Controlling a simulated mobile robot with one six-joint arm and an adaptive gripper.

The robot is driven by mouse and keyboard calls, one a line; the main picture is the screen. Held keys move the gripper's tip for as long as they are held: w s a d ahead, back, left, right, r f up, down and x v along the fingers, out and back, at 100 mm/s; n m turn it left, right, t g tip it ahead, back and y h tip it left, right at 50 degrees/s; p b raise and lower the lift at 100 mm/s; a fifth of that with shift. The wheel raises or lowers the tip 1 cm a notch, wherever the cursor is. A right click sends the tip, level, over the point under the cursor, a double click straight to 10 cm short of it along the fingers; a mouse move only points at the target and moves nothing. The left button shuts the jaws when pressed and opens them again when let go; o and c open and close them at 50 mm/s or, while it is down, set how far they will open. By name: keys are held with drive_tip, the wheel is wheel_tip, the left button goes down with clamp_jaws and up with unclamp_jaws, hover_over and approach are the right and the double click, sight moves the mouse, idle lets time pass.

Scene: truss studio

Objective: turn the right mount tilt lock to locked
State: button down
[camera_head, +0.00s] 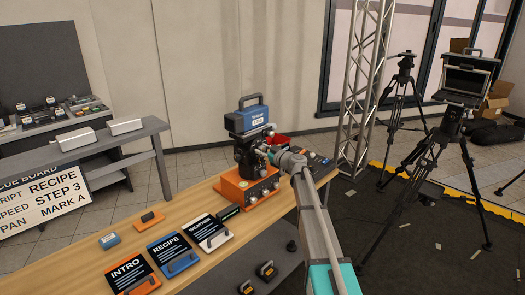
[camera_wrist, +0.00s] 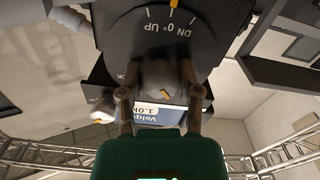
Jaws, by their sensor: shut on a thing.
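The mount (camera_head: 246,155) is a dark head on an orange base (camera_head: 234,187) on the wooden table, with a blue handled block (camera_head: 248,120) on top. My gripper (camera_head: 268,150) reaches it from the right; its fingertips are too small to make out there. In the wrist view, my gripper (camera_wrist: 160,95) has its two fingers on either side of a grey rounded knob (camera_wrist: 158,77) and is shut on it. The knob has a small orange mark. Above it is a black dial (camera_wrist: 165,30) reading "DN 0° UP" with an orange pointer. Lock lettering is mostly hidden.
Cards (camera_head: 170,252) marked INTRO, RECIPE and WEATHER lie on the table's near part. A metal truss (camera_head: 365,90) and tripods (camera_head: 455,135) stand to the right. A grey bench (camera_head: 100,140) is at left.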

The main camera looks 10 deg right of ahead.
drive_tip(key=m, duration=0.3)
drive_tip(key=shift+m, duration=0.4)
drive_tip(key=m, duration=0.4)
drive_tip(key=shift+m, duration=0.3)
drive_tip(key=m, duration=0.4)
drive_tip(key=shift+m, duration=2.4)
drive_tip(key=shift+c, duration=1.3)
unclamp_jaws()
drive_tip(key=shift+s, duration=0.1)
